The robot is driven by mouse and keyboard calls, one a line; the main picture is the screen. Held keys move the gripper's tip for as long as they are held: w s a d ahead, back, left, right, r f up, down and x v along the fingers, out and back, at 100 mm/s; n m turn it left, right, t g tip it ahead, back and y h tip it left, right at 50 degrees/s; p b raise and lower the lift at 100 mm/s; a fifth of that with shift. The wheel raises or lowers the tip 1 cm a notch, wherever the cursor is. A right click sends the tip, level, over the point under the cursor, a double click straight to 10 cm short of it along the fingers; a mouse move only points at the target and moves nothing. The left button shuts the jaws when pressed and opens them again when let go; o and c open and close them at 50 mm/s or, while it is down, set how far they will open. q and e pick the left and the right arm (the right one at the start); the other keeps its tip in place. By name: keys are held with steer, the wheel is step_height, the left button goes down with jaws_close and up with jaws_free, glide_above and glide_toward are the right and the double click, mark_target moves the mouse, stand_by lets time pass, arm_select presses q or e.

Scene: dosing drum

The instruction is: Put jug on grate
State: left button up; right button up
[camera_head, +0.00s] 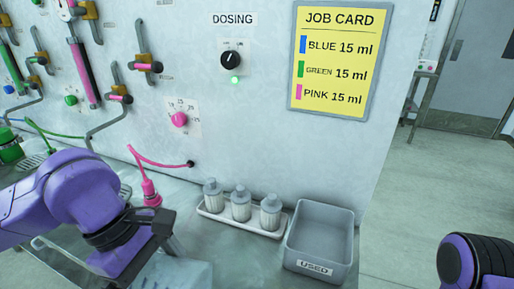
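My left gripper (155,245) is at the lower left, with its dark fingers over the bench top. A pale, translucent thing (182,274) shows just below the fingers at the bottom edge; it may be the jug, but most of it is hidden or cut off. I cannot tell whether the fingers hold it. Part of a slotted grate (36,160) shows at the left edge, behind my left arm. Only a purple and black part of my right arm shows at the lower right; its gripper is out of view.
A pink nozzle (149,192) on a hose hangs just behind my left gripper. Several grey bottles (240,206) stand in a white tray (213,217). A grey bin marked USED (312,266) is to their right. A green container (9,147) is at far left. The panel wall (240,130) rises behind.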

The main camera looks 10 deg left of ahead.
arm_select(q)
steer(key=shift+m+g, duration=0.3)
steer(key=shift+m, duration=0.4)
steer(key=w+a+r+m+g+y, duration=0.2)
steer(key=w+a+m+g, duration=0.15)
steer(key=w+m, duration=0.8)
steer(key=shift+m+y, duration=0.25)
steer(key=shift+y, duration=0.35)
steer(key=w+d+f, duration=0.1)
steer(key=w+f, duration=0.1)
steer(key=f, duration=0.1)
steer(key=w+d+f, duration=0.2)
steer(key=f, duration=0.2)
steer(key=w+d+f, duration=0.1)
steer(key=w+f, duration=0.2)
steer(key=shift+d+f, duration=0.25)
steer(key=shift+d, duration=0.05)
steer(key=shift+s+f, duration=0.1)
steer(key=shift+f, duration=0.05)
